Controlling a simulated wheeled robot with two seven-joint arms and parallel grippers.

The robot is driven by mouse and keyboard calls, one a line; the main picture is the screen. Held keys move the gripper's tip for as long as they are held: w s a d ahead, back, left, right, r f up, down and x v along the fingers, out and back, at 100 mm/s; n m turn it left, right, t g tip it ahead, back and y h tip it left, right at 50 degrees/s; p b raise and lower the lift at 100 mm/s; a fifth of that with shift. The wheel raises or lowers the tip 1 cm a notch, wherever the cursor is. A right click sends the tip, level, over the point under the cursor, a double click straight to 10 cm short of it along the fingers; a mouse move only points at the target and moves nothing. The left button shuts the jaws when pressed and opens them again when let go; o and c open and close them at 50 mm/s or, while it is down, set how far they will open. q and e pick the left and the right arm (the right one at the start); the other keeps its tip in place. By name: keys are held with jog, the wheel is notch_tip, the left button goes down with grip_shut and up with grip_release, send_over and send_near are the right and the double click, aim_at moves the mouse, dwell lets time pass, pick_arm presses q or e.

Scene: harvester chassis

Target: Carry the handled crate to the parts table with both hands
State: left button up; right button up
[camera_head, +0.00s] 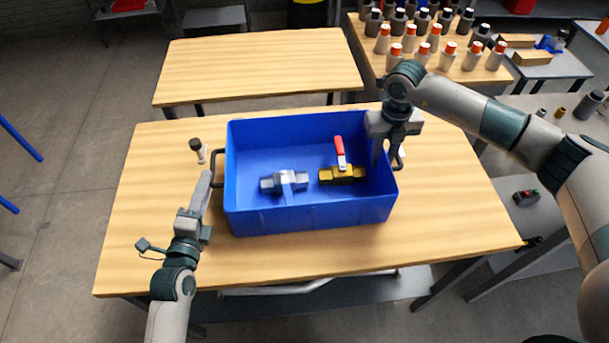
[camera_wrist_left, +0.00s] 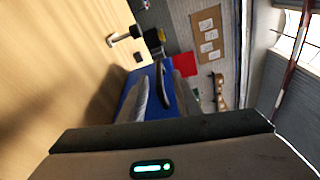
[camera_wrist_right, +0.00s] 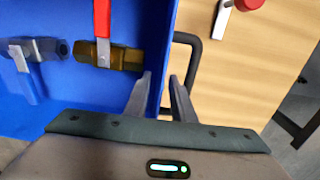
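The blue handled crate (camera_head: 245,215) sits on the near wooden table. It holds a silver valve with a blue lever (camera_head: 285,182) and a brass valve with a red lever (camera_head: 342,174). My left gripper (camera_head: 208,178) is beside the left dark handle (camera_head: 217,170); in the left wrist view its fingers (camera_wrist_left: 160,98) look parted, with the dark handle close by. My right gripper (camera_head: 387,158) reaches down at the crate's right wall. In the right wrist view its fingers (camera_wrist_right: 160,98) are apart, with the wall edge and the right handle (camera_wrist_right: 193,60) between or near them.
A bare wooden table (camera_head: 260,68) stands behind the near table (camera_head: 150,240). A table at the back right carries several bottles (camera_head: 435,40). A small black-topped item (camera_head: 198,149) stands left of the crate. A red-topped item (camera_wrist_right: 240,8) lies right of it.

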notch_tip(320, 180, up, 8)
jog(key=shift+f, duration=0.2)
jog(key=shift+s+f, duration=0.1)
jog(key=shift+s, duration=0.05)
dwell(0.6)
